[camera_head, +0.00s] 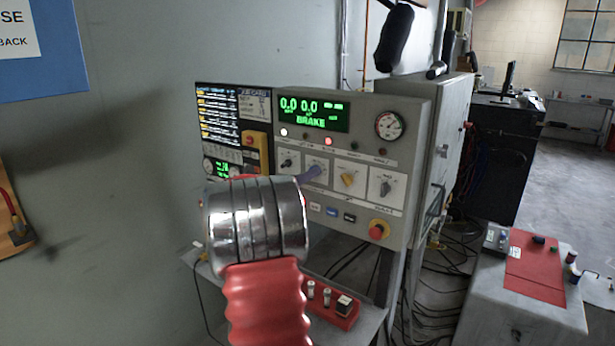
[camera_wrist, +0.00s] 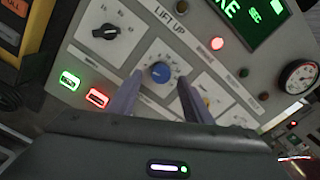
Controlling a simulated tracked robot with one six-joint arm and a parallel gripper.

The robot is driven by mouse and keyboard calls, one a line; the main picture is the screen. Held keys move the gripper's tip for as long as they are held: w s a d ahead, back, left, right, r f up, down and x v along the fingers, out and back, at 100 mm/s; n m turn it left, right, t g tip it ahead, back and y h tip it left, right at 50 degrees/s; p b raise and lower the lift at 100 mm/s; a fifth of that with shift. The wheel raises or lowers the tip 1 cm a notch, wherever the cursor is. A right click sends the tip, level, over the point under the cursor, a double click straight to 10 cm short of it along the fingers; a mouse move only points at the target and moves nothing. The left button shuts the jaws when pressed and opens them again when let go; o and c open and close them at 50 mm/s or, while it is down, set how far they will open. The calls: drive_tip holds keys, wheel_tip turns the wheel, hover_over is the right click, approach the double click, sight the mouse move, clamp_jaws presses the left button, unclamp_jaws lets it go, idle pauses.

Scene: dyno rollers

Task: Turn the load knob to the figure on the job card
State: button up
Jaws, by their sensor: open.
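A blue round knob (camera_wrist: 160,72) sits on a white dial plate on the control panel (camera_head: 412,112). Its label and setting are too small to read, so I cannot tell for sure that it is the load knob. My gripper (camera_wrist: 160,80) is open, with one purple-grey finger on each side of the blue knob. A gap shows beside the knob, and I cannot tell whether the fingertips reach its depth.
A black knob (camera_head: 286,162), a yellow knob (camera_head: 348,179) and a grey knob (camera_head: 386,187) flank the spot. The green display (camera_head: 313,112) reads 0.0 0.0 and BRAKE. A red emergency button (camera_head: 378,229) is lower right. A shelf with a red block (camera_head: 335,312) lies below.

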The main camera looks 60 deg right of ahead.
drive_tip(key=w+a, duration=0.1)
drive_tip(key=a, duration=1)
drive_tip(key=shift+w, duration=0.4)
drive_tip(key=shift+f, duration=0.1)
